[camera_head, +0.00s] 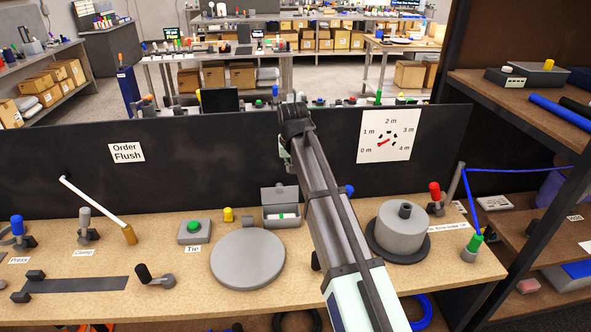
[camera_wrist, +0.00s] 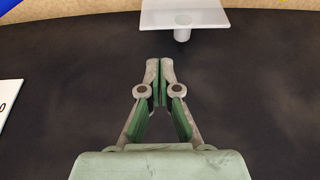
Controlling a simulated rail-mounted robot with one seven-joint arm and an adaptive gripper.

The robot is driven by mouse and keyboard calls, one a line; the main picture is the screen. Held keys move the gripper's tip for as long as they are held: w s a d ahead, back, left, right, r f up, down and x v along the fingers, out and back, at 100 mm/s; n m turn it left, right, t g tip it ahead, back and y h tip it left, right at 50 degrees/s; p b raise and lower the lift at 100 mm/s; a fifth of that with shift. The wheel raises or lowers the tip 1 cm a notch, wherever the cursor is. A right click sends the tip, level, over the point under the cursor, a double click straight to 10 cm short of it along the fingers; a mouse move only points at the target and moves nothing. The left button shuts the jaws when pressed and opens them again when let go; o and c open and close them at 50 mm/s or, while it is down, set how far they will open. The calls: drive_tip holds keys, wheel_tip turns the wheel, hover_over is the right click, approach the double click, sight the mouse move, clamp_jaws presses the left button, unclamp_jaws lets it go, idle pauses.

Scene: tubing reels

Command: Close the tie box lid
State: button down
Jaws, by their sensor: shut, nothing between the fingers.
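The grey tie box (camera_head: 282,222) stands on the bench behind the round grey disc, with a few small pale and green items inside. Its lid (camera_head: 279,194) is open and stands up at the back of the box. My gripper (camera_wrist: 160,65) is shut and empty in the wrist view, its fingertips together in front of a dark surface. In the head view my arm reaches up past the box's right side, and the fingertips cannot be made out there. The box and lid do not clearly show in the wrist view.
The round grey disc (camera_head: 247,258) lies in front of the box. A green button (camera_head: 194,228) and a yellow item (camera_head: 228,214) are to its left. A grey reel (camera_head: 402,230) stands right of my arm. A black panel (camera_head: 220,158) runs behind the bench.

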sight(280, 192)
drive_tip(key=p+x, duration=0.2)
drive_tip(key=x, duration=0.6)
drive_tip(key=shift+f, duration=0.25)
drive_tip(key=shift+s, duration=0.1)
